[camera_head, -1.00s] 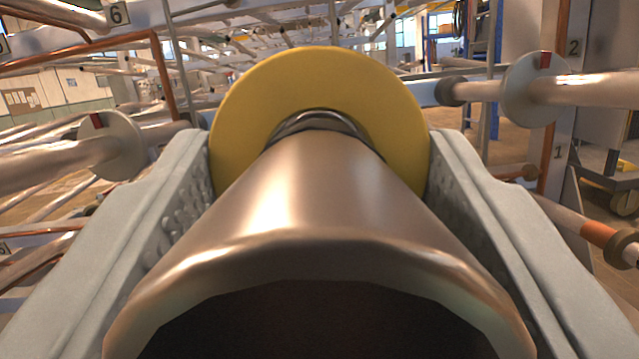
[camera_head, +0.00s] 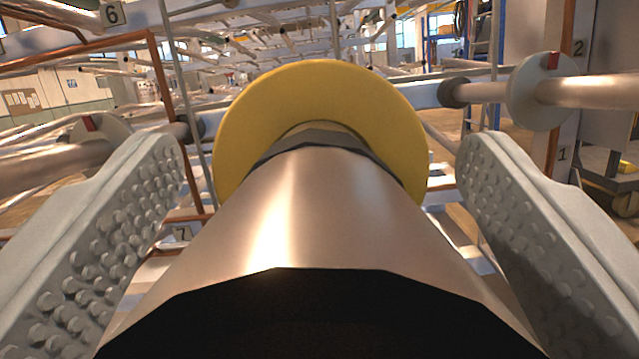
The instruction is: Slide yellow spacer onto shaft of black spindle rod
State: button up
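The yellow spacer (camera_head: 320,92) is a flat ring in the middle of the view. It sits around a metal shaft (camera_head: 325,215) that runs from the bottom of the picture toward the ring; the shaft's near end looks black and hollow. A dark collar shows on the shaft just in front of the ring. My gripper (camera_head: 318,165) is open, its studded grey fingers to the left and right of the shaft and ring, with a gap on both sides. The ring's lower part is hidden behind the shaft.
A pale disc with a red mark (camera_head: 541,90) sits on a horizontal rod at right, near the number 2. A similar disc on a rod (camera_head: 105,135) is at left, partly behind my left finger. Copper pipes and grey rails fill the background.

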jog(key=shift+s, duration=0.1)
dwell(0.4)
jog(key=d+v, duration=0.1)
jog(key=v, duration=1.6)
jog(key=shift+a, duration=0.5)
jog(key=shift+s+f, duration=0.1)
